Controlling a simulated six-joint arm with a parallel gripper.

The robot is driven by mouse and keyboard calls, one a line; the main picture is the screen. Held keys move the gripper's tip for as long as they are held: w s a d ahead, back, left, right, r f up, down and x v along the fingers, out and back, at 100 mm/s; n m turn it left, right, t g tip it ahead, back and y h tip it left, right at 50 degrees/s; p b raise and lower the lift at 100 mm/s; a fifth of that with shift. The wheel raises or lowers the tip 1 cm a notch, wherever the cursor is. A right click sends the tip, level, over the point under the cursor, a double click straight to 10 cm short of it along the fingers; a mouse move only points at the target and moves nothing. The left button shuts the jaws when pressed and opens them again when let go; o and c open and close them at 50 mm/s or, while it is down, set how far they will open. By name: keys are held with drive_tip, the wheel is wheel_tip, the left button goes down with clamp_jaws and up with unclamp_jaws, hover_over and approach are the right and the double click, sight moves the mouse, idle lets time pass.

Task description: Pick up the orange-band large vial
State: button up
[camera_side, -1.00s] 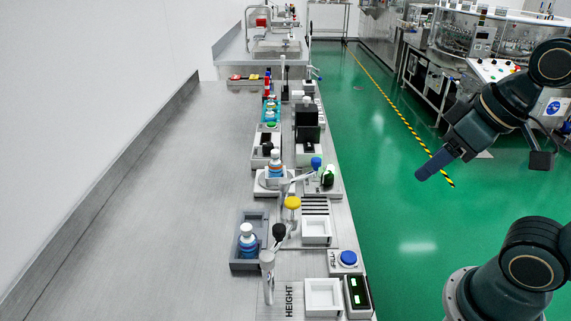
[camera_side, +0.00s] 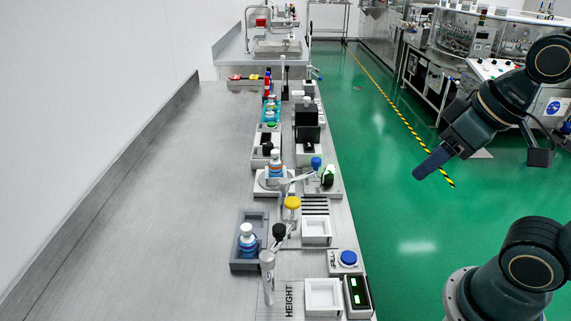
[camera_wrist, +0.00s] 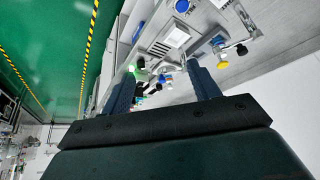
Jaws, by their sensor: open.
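Another white-capped vial (camera_side: 248,238) with a blue band stands in a grey tray (camera_side: 236,265) nearer the camera. The bands are too small to tell for sure which is the orange-band large vial. My gripper (camera_side: 418,174) is open and empty, in the air over the green floor, well to the right of both vials. In the wrist view its two fingers (camera_wrist: 160,82) are spread apart, with small bench items beyond them.
The bench holds a yellow knob (camera_side: 292,202), a blue button (camera_side: 348,258), white square trays (camera_side: 317,230) and a green-lit display (camera_side: 357,291). Several small vials in a rack (camera_side: 271,105) stand farther back. The left of the bench (camera_side: 170,190) is bare.

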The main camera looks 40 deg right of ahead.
drive_tip(key=w+r+n, duration=0.2)
drive_tip(key=w+r, duration=0.1)
drive_tip(key=w, duration=0.6)
drive_tip(key=n+g+y, duration=0.3)
drive_tip(key=n+y, duration=0.1)
drive_tip(key=n, duration=0.4)
hover_over(276, 158)
drive_tip(key=s+d, duration=0.2)
drive_tip(key=d, duration=0.3)
wheel_tip(276, 158, down, 10)
drive_tip(key=x, duration=0.8)
drive_tip(key=shift+f+h, duration=0.3)
drive_tip(key=shift+x, duration=2.55)
